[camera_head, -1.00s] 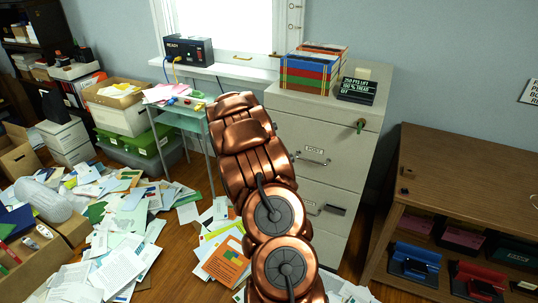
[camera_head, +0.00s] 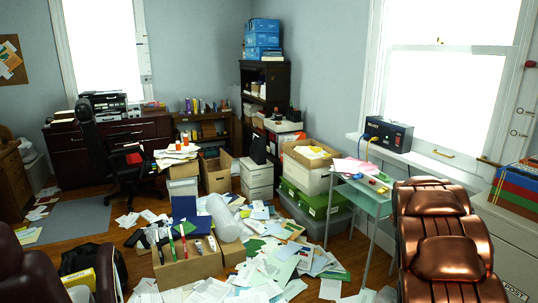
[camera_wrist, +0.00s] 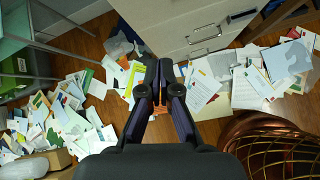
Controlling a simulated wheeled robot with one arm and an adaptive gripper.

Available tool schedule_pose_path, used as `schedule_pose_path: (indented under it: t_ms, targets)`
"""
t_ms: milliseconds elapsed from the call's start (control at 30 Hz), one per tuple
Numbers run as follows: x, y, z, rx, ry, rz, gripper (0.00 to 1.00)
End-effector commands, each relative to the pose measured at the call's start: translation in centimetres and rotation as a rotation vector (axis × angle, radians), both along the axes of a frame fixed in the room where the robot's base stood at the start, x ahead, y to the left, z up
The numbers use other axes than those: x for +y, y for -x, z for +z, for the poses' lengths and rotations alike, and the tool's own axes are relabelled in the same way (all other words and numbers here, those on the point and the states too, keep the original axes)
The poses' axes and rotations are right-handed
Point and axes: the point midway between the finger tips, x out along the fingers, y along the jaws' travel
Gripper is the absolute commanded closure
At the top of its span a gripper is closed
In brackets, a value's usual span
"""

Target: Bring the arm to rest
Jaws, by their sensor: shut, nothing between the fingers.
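My gripper (camera_wrist: 160,82) is shut and empty in the wrist view. Its two dark fingers are together and point at the paper-strewn floor in front of a grey filing cabinet (camera_wrist: 183,22). In the head view, my copper-coloured arm (camera_head: 442,245) rises at the lower right, in front of the window wall. My gripper is hidden in the head view.
Papers (camera_head: 270,262) cover much of the floor. A small side table (camera_head: 362,196) is left of my arm. Stacked bins (camera_head: 312,205) and an office chair (camera_head: 128,165) stand further back.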

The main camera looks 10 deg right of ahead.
Motion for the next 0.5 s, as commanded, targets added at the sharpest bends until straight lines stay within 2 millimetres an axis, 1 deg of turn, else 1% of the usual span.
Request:
schedule_pose_path:
  t_ms: [33, 100, 167, 200, 367, 500]
  targets:
    - [1.6, 0.3, 1.0, -0.035, -0.012, -0.045, 1.0]
    - [3.5, 1.1, 2.3, -0.085, -0.031, -0.119, 1.0]
    - [5.3, 1.8, 3.1, -0.126, -0.051, -0.183, 1.0]
    - [6.5, 2.2, 3.7, -0.155, -0.064, -0.223, 1.0]
    - [11.5, 4.4, 5.4, -0.253, -0.123, -0.384, 1.0]
    - [16.1, 6.6, 6.4, -0.326, -0.183, -0.525, 1.0]
